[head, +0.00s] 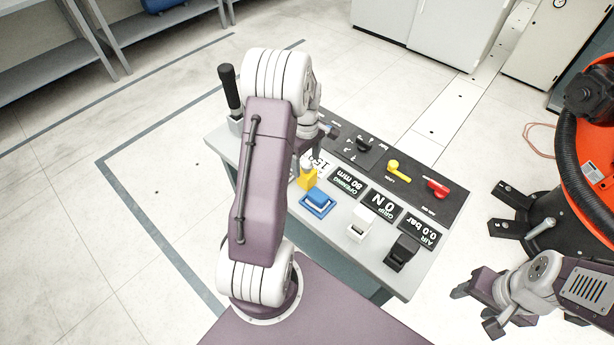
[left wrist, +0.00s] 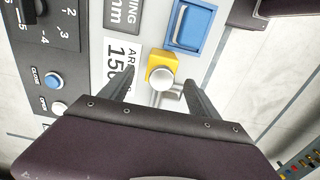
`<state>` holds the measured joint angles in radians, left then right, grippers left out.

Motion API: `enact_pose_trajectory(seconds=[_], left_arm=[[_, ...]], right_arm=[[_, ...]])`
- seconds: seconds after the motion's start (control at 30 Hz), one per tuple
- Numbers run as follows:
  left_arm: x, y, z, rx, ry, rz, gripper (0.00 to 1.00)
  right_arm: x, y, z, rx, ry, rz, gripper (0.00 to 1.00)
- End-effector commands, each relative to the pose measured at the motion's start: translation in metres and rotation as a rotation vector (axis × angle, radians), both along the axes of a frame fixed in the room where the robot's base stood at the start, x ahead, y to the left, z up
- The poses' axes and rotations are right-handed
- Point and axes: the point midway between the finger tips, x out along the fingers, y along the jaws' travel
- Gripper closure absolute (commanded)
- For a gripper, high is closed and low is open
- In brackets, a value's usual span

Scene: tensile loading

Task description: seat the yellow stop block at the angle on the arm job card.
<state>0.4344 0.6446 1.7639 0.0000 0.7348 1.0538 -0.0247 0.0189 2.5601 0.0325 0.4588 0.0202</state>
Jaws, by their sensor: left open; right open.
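The yellow stop block (head: 307,179) is on the grey console, left of a blue switch; it also shows in the left wrist view (left wrist: 160,66). A pale round knob or pin end (left wrist: 163,78) overlaps it there. I cannot tell its angle or whether it is seated. My left gripper (left wrist: 158,84) is open, its fingers on either side of the knob, with nothing held. The white arm job card (left wrist: 115,68) reads "AR" and digits starting "15", the rest partly covered by a finger. My right gripper (head: 476,308) is open and empty off the console's right side.
The console (head: 340,226) carries a blue rocker (head: 318,200), white (head: 361,224) and black (head: 402,252) rockers, yellow (head: 398,172) and red (head: 437,188) handles, and small displays. A black-handled lever (head: 229,88) stands at its left corner. An orange machine (head: 590,150) stands at right.

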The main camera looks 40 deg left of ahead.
Motion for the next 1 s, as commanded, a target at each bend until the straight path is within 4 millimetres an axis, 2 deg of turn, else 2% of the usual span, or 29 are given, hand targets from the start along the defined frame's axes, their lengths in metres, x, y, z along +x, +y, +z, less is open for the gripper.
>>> enact_pose_trajectory(seconds=[0.13,0.3,0.4,0.63,0.67,0.9,1.0], left_arm=[[-0.001,-0.001,-0.008,0.000,0.001,-0.002,0.29],[-0.002,-0.005,-0.040,-0.001,0.002,-0.002,0.29],[-0.002,-0.004,-0.050,0.000,0.000,-0.002,0.29],[-0.002,-0.004,-0.053,0.001,-0.001,-0.002,0.29],[-0.002,-0.004,-0.053,0.001,-0.001,-0.002,0.35],[-0.002,-0.004,-0.052,0.001,-0.001,-0.002,1.00],[-0.002,-0.004,-0.052,0.001,-0.001,-0.002,1.00]], right_arm=[[0.000,0.000,0.000,0.000,0.000,0.000,0.44],[0.000,0.000,-0.002,0.000,0.000,0.000,0.44],[0.000,0.000,-0.003,0.000,0.000,0.000,0.44],[0.000,0.000,-0.002,0.000,0.000,0.000,0.44],[0.000,0.000,-0.002,0.000,0.000,0.000,0.44],[0.000,0.000,-0.003,0.000,0.000,0.000,0.44],[0.000,0.000,-0.003,0.000,0.000,0.000,0.44]])
